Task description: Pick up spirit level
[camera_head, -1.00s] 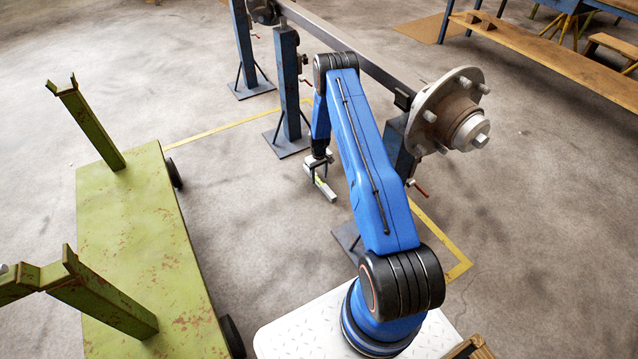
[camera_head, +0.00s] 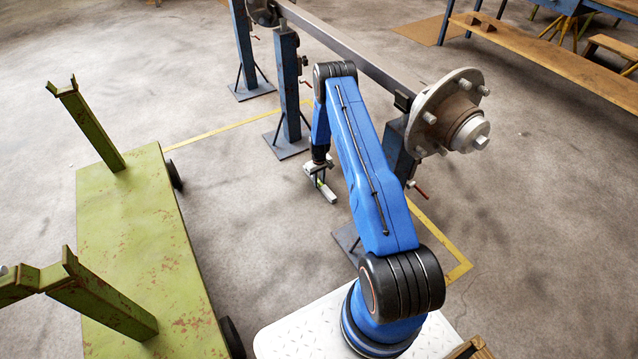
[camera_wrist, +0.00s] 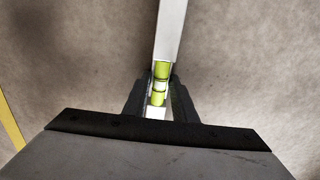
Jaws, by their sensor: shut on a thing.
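The spirit level is a slim, pale bar with yellow-green vials. In the head view the spirit level (camera_head: 327,191) shows at the end of my arm, low over or on the concrete floor; I cannot tell which. In the wrist view the spirit level (camera_wrist: 170,35) runs from between the jaws up to the top edge. My gripper (camera_wrist: 158,92) is shut on it near the vials, with one dark finger on each side. In the head view my gripper (camera_head: 317,172) is small and partly hidden behind the level and the arm.
A trailer axle with a wheel hub (camera_head: 452,112) rests on blue stands (camera_head: 289,90) just right of and behind my gripper. A green cart (camera_head: 140,240) with upright posts stands at the left. A yellow line (camera_head: 437,232) marks the floor. Bare floor lies between cart and stands.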

